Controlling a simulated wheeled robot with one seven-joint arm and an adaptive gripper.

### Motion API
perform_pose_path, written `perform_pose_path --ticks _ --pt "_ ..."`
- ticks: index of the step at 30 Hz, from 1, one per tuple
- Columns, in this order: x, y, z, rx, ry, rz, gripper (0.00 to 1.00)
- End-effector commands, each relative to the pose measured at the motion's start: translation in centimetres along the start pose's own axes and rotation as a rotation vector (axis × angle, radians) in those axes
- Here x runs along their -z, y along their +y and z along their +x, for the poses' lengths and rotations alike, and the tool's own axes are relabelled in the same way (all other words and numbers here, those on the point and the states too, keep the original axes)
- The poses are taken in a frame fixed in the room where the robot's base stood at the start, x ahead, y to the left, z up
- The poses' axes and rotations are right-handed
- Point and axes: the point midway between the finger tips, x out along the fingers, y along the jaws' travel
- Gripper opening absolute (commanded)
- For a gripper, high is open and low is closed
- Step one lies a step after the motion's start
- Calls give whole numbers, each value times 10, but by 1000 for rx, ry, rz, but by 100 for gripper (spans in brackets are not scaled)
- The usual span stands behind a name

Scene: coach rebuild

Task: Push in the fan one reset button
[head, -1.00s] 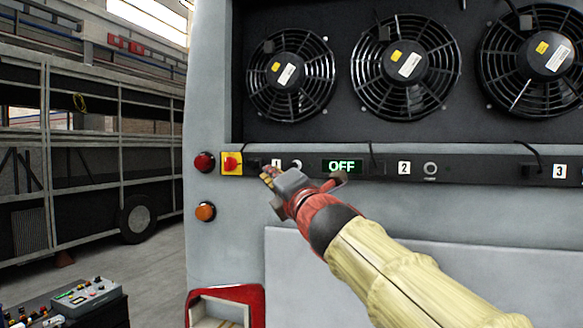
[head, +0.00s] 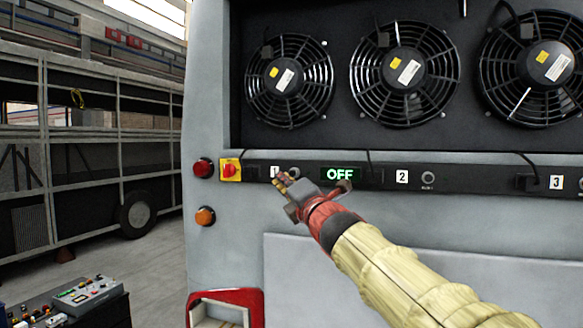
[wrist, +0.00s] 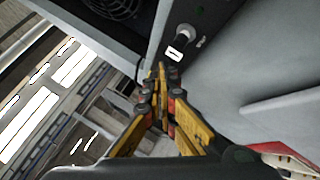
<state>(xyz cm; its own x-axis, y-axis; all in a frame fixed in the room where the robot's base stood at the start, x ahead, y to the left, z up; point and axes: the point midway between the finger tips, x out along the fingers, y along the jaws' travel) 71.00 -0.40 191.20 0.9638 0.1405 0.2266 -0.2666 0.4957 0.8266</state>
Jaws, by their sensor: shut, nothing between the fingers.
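The fan one reset button (head: 295,173) is a small round grey button on the dark strip below the fans, just right of the white "1" label (head: 274,171). My gripper (head: 280,181) is shut and empty. Its tips appear just below the label and to the lower left of the button, partly covering that area in the head view. In the wrist view, the button (wrist: 184,32) and label (wrist: 174,54) show beyond the shut fingertips (wrist: 160,70). I cannot tell whether the tips touch the strip, but the button looks clear of them.
A lit "OFF" display (head: 340,174) sits right of the button. A yellow and red switch (head: 231,170), a red lamp (head: 203,168) and an orange lamp (head: 205,215) lie left. The second button (head: 428,178) is farther right. Cables hang over the strip.

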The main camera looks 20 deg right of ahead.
Motion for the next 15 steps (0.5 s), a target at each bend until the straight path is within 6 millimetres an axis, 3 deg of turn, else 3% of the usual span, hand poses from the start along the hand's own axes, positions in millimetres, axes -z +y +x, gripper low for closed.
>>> perform_pose_path --ticks 15 --pt "-10 -11 14 0 0 0 0"
